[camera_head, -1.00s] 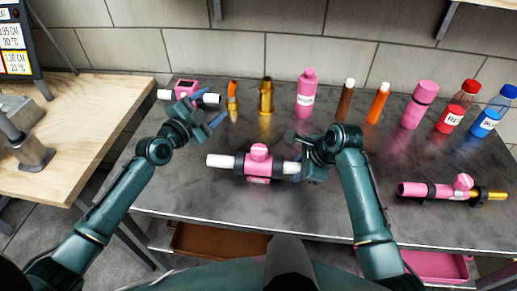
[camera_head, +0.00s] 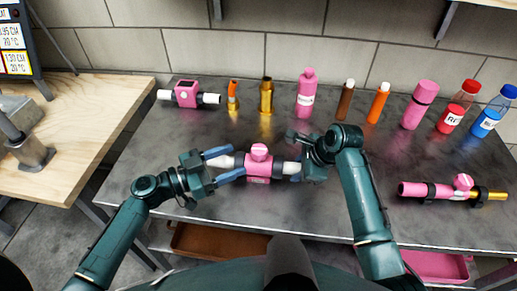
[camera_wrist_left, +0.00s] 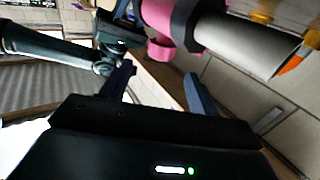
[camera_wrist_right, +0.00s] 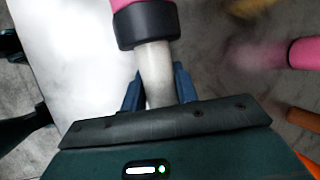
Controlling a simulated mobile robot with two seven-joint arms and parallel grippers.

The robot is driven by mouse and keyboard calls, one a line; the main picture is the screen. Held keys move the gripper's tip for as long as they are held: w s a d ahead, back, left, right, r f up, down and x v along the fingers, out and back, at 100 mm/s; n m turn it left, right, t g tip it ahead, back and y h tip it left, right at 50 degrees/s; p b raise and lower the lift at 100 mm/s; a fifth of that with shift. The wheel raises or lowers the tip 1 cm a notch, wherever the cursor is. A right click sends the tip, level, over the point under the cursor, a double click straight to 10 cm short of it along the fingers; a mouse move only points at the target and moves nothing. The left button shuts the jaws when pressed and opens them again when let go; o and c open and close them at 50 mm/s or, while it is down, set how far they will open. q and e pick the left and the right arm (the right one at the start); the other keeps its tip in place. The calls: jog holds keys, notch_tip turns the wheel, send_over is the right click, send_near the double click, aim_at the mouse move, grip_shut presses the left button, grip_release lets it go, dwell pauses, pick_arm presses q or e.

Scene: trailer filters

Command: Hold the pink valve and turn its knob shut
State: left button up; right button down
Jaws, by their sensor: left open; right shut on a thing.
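The pink valve (camera_head: 257,169) lies across the middle of the dark table, with white pipe ends, dark collars and a round pink knob (camera_head: 259,151) on top. My right gripper (camera_head: 297,169) is shut on its right white end; the right wrist view shows this white end (camera_wrist_right: 155,65) between the fingers. My left gripper (camera_head: 227,164) is open at the left white end, its blue fingers apart on either side of it in the head view. In the left wrist view the white end (camera_wrist_left: 240,40) shows beyond the open fingers.
A pink meter (camera_head: 187,94), brass fittings (camera_head: 266,95) and several bottles (camera_head: 306,95) stand along the back. A pink valve with a brass end (camera_head: 462,187) lies at the right. A wooden table (camera_head: 80,120) is at the left. The front left of the dark table is clear.

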aim_at(258, 149)
pick_arm(q)
jog(key=x, duration=0.8)
jog(key=shift+d, duration=0.1)
jog(key=c, duration=1)
jog(key=shift+w, duration=0.1)
jog(key=shift+g, duration=0.3)
jog(key=shift+w+m+g+h, duration=0.1)
jog(key=shift+m+g+h, duration=0.6)
jog(key=shift+m+g, duration=0.35)
jog(key=shift+m+g+h, duration=0.6)
jog(key=shift+m+g, duration=0.55)
jog(key=shift+g, duration=0.7)
jog(key=o, duration=1)
